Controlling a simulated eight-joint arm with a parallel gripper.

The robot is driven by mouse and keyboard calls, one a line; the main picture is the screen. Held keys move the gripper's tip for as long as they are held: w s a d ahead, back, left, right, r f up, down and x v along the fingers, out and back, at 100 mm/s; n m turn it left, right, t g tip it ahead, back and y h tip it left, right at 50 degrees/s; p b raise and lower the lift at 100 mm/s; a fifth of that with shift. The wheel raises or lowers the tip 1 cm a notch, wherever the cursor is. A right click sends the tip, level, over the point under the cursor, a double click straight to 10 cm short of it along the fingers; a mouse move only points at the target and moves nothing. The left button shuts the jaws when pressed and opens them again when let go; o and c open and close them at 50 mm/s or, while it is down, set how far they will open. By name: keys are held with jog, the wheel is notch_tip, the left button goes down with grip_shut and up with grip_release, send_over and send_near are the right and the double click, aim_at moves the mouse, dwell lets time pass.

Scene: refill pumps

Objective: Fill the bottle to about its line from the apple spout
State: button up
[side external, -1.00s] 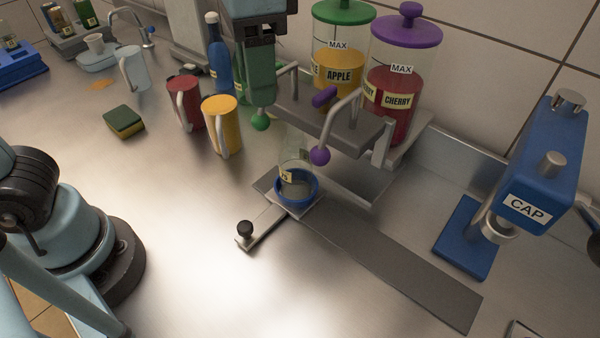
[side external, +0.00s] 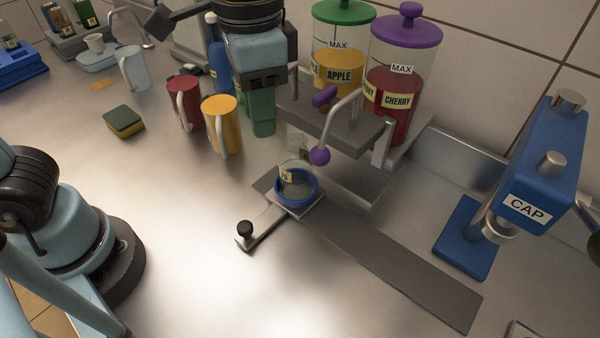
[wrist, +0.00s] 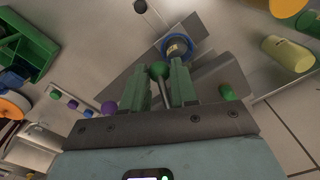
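The clear bottle (side external: 297,171) stands upright in a blue ring holder (side external: 311,195) on the slide; its fill line and contents are too small to make out. The apple tank (side external: 338,68), with a green lid and amber liquid, stands behind. My gripper (side external: 262,130) is at the apple side of the pump, left of the bottle, fingers pointing down. The apple spout is mostly hidden by my gripper in the side view.
The cherry tank (side external: 394,88) and its purple-ball spout (side external: 320,155) stand right of the apple one. A yellow mug (side external: 221,126) and red mug (side external: 185,103) stand close left. A blue CAP press (side external: 540,165) is at right.

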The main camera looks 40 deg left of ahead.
jog(key=shift+c, duration=1.1)
jog(key=shift+d+f, duration=0.2)
jog(key=shift+f, duration=2.35)
jog(key=shift+r, duration=0.1)
jog(key=shift+r, duration=1.95)
jog(key=o, duration=0.9)
jog(key=shift+a, duration=0.1)
jog(key=shift+s+r, duration=0.85)
jog(key=shift+r, duration=0.35)
jog(key=shift+s+r, duration=0.8)
jog(key=shift+r, duration=0.35)
jog(key=shift+s+r, duration=0.85)
jog(key=shift+r, duration=0.35)
